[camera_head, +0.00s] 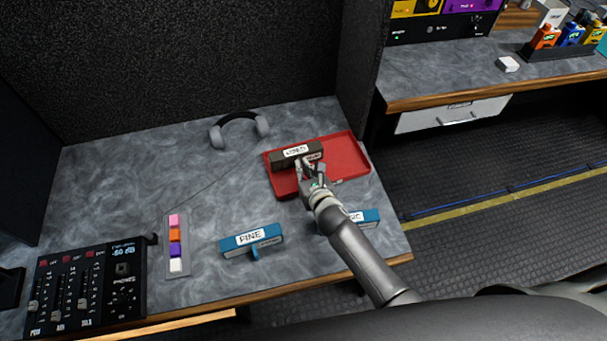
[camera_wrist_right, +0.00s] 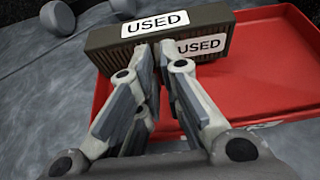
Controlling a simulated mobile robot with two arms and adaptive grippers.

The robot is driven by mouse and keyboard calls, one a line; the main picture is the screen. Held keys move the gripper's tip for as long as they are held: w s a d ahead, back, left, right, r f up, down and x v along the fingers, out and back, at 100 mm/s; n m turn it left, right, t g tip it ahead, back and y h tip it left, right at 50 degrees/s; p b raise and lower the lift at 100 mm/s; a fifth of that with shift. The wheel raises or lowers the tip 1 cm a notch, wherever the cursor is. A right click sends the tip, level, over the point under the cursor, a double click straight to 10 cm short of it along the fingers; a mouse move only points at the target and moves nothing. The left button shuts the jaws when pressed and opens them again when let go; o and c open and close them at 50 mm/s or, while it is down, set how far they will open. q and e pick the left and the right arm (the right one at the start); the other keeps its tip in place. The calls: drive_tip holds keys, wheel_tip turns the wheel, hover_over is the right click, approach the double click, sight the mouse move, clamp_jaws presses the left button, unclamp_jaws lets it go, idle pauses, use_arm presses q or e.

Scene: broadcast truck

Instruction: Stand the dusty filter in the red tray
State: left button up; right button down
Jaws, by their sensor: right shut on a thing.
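The dusty filter (camera_head: 292,155) is a dark grey-brown block with white labels. Its labels read USED in the right wrist view (camera_wrist_right: 110,41). The red tray (camera_head: 346,154) lies on the desk, and the filter is at its left part, long side level. In the right wrist view the filter's left end reaches past the tray's edge (camera_wrist_right: 285,85). I cannot tell whether the filter touches the tray floor. My right gripper (camera_head: 308,168) is shut on the filter's near side; its fingers show in the right wrist view (camera_wrist_right: 160,62). My left gripper is not in view.
A blue filter (camera_head: 250,240) labelled PINE stands front left of the tray. Another blue filter (camera_head: 371,217) is partly hidden behind my right arm. Headphones (camera_head: 239,129) lie behind left. A colour strip (camera_head: 176,246) and a mixer (camera_head: 85,290) are at left.

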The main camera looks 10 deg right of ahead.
drive_tip(key=shift+a+f, duration=0.15)
drive_tip(key=shift+f, duration=0.65)
drive_tip(key=shift+f, duration=0.2)
drive_tip(key=c, duration=1.6)
unclamp_jaws()
drive_tip(key=shift+r, duration=0.15)
drive_tip(key=shift+s+r, duration=0.1)
drive_tip(key=v, duration=1.2)
drive_tip(key=shift+p, duration=0.45)
